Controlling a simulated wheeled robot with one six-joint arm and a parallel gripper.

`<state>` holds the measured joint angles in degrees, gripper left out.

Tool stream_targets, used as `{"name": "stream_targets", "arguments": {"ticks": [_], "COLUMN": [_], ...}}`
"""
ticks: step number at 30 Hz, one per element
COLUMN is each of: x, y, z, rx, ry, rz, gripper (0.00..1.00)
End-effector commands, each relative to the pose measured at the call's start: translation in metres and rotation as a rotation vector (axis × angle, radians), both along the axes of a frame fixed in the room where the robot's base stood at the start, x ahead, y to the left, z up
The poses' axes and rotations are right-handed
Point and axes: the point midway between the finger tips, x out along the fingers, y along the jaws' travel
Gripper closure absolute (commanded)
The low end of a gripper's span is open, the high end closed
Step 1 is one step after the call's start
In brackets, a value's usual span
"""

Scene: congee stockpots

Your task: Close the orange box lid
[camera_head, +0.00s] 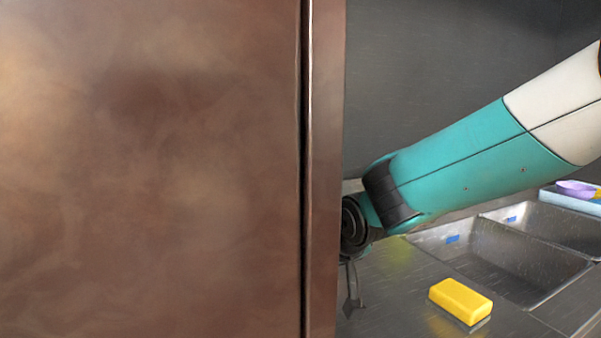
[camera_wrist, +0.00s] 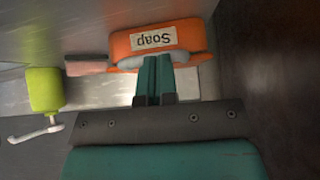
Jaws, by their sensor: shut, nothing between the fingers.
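The orange box (camera_wrist: 152,40) with an upside-down "Soap" label shows at the top of the wrist view. A grey rounded part runs along its lower side, and more orange lies below it. Which part is the lid, and how far open it stands, I cannot tell. My gripper (camera_wrist: 155,60) is shut and empty, its teal fingertips right at the grey part of the box; whether they touch it is unclear. In the head view a brown panel hides the box and most of my gripper.
In the head view, the large brown panel (camera_head: 150,170) fills the left side. A yellow block (camera_head: 461,301) lies on the metal counter near the sink basins (camera_head: 500,260). In the wrist view, a green bottle (camera_wrist: 44,88) and a pinkish block (camera_wrist: 87,67) are left of the box.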

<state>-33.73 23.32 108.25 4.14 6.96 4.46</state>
Motion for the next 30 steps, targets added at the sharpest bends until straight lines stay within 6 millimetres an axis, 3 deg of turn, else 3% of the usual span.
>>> {"name": "stream_targets", "arguments": {"ticks": [17, 20, 25, 30], "x": [0.0, -0.001, -0.005, -0.037], "y": [0.0, -0.001, -0.004, -0.02], "z": [0.002, 0.013, 0.05, 0.064], "rx": [0.0, 0.0, 0.0, 0.002], "ry": [0.001, 0.0, -0.001, -0.004], "rz": [0.0, 0.0, 0.0, 0.001], "gripper": [1.0, 1.0, 1.0, 1.0]}}
